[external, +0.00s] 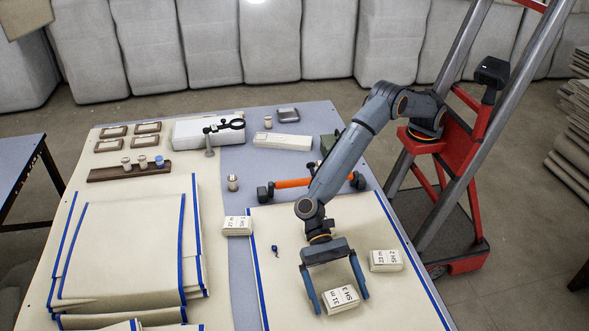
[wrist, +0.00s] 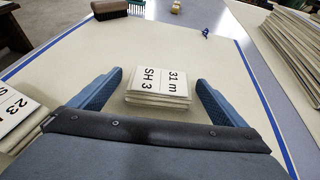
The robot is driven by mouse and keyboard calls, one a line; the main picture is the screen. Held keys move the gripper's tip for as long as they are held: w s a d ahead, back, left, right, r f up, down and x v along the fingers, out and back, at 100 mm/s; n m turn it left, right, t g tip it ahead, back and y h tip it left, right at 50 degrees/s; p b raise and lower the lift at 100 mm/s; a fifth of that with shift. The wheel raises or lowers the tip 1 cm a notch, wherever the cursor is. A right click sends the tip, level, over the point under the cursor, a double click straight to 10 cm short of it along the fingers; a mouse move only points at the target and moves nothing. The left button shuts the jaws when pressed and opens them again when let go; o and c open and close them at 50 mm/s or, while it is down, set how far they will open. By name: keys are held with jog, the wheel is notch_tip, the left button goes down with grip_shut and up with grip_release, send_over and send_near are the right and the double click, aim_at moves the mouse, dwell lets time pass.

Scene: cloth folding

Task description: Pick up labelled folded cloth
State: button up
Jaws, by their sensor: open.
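A small folded cloth block labelled "31 m SH 3" (external: 341,300) lies on the cream cloth sheet with blue edges (external: 290,225). It also shows in the wrist view (wrist: 160,88), centred between the fingers. My gripper (external: 340,300) is open, with one blue finger on each side of the block and a gap on both sides. In the wrist view my gripper (wrist: 160,95) shows both fingers spread. A second block labelled "23 m" (external: 386,260) lies to the right, and also shows at the left of the wrist view (wrist: 14,118). A third labelled block (external: 237,225) lies at the sheet's left edge.
A stack of larger folded cloths (external: 125,255) lies at the left of the table. An orange-handled tool (external: 292,183) lies behind my gripper. A small blue item (external: 275,251) is on the sheet. A white box (external: 208,132) stands at the back. The sheet around the block is mostly clear.

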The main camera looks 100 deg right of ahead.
jog(key=shift+a+f, duration=0.2)
jog(key=shift+a, duration=0.25)
jog(key=c, duration=1.1)
